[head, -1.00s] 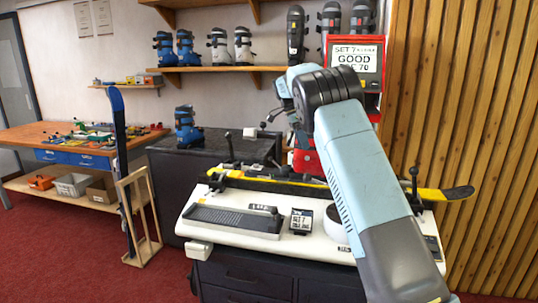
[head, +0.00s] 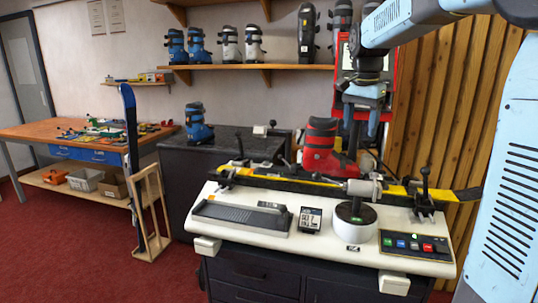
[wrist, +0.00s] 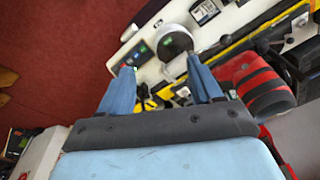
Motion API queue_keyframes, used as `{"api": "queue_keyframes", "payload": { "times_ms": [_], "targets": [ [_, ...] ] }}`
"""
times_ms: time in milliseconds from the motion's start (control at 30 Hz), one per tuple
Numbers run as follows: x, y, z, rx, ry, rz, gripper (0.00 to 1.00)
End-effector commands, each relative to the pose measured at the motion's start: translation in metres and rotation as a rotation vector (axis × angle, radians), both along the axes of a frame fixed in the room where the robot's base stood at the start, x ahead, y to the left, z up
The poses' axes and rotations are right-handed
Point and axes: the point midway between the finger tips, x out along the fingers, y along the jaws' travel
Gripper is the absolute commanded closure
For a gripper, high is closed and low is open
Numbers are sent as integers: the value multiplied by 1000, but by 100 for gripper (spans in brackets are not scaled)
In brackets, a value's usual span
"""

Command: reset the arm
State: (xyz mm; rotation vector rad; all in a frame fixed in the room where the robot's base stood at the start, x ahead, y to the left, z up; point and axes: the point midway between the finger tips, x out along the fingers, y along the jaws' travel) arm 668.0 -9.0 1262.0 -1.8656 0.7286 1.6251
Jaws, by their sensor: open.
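My gripper (head: 362,122) hangs from my raised arm at the right of the head view, fingers pointing down, above the back of the white binding bench (head: 275,240). In the wrist view its two blue fingers (wrist: 160,78) are spread apart with nothing between them. A black and yellow ski (head: 290,185) lies clamped along the bench. A red ski boot (head: 320,147) stands behind the ski, left of my gripper; it also shows in the wrist view (wrist: 262,88), to the right of the fingers.
A round white dial unit (head: 343,226) and a button panel (head: 415,245) sit at the bench's right front. A dark cabinet (head: 205,185) with a blue boot (head: 197,122) stands left. A boot shelf (head: 235,67) runs along the wall. Red carpet is open at the left front.

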Motion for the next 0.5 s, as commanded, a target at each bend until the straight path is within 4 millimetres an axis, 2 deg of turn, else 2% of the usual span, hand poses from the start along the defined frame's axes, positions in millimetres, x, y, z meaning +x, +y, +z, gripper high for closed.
{"api": "queue_keyframes", "payload": {
  "times_ms": [33,233,500],
  "targets": [
    [-17,-1,2,5,-18,37,36],
    [-74,-3,1,2,-85,192,36],
    [-150,-2,-14,-32,-179,398,36]
  ]
}}
